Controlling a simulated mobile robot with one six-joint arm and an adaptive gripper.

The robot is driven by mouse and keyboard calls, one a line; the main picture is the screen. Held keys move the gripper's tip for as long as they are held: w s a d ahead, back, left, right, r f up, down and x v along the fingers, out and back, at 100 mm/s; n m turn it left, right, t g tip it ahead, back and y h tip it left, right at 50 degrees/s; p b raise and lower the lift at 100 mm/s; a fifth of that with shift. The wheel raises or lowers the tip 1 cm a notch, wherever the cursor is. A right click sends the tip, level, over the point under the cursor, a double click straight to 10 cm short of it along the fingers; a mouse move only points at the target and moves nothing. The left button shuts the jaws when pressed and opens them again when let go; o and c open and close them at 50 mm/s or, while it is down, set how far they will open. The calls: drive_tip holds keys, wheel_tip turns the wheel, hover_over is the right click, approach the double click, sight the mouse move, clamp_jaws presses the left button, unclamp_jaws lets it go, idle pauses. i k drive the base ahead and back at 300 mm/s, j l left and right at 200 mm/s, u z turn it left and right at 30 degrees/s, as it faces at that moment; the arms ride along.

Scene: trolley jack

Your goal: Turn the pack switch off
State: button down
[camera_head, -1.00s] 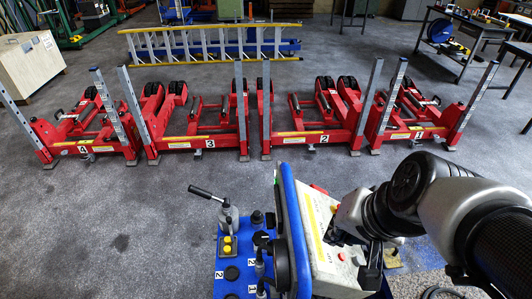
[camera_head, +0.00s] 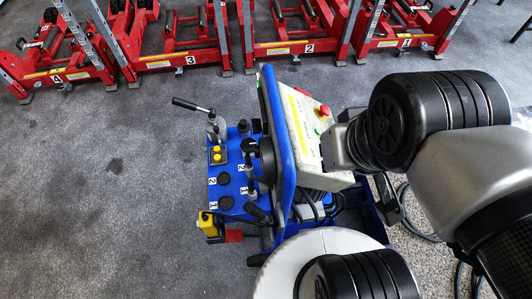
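The blue power pack (camera_head: 228,203) stands in the middle of the view. A pale control box (camera_head: 303,140) is fixed on the right side of its upright blue panel (camera_head: 281,150). The box carries a yellow label strip, a red button (camera_head: 324,111) and a small green button (camera_head: 317,132). I cannot tell which control is the pack switch. My arm (camera_head: 400,115) comes in from the right, and its silver end part overlaps the right edge of the box. Whether it touches the box is unclear. My gripper's fingers cannot be made out.
A long lever (camera_head: 193,107), yellow knobs (camera_head: 217,153) and black knobs stand on the pack's left part. Red lifting columns (camera_head: 180,57) line the back. Cables (camera_head: 408,215) lie on the floor at the right. The grey floor (camera_head: 110,190) at the left is clear.

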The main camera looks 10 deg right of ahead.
sight(256, 122)
drive_tip(key=k, duration=0.45)
drive_tip(key=k+j+z, duration=0.15)
drive_tip(key=z, duration=1.2)
drive_tip(key=k+j, duration=0.1)
drive_tip(key=j, duration=0.35)
drive_tip(key=k+j, duration=0.1)
drive_tip(key=j, duration=0.3)
drive_tip(key=k+j, duration=0.1)
drive_tip(key=j, duration=0.35)
drive_tip(key=k+j+z, duration=0.1)
drive_tip(key=j, duration=0.3)
drive_tip(key=k+j, duration=0.1)
drive_tip(key=j, duration=0.35)
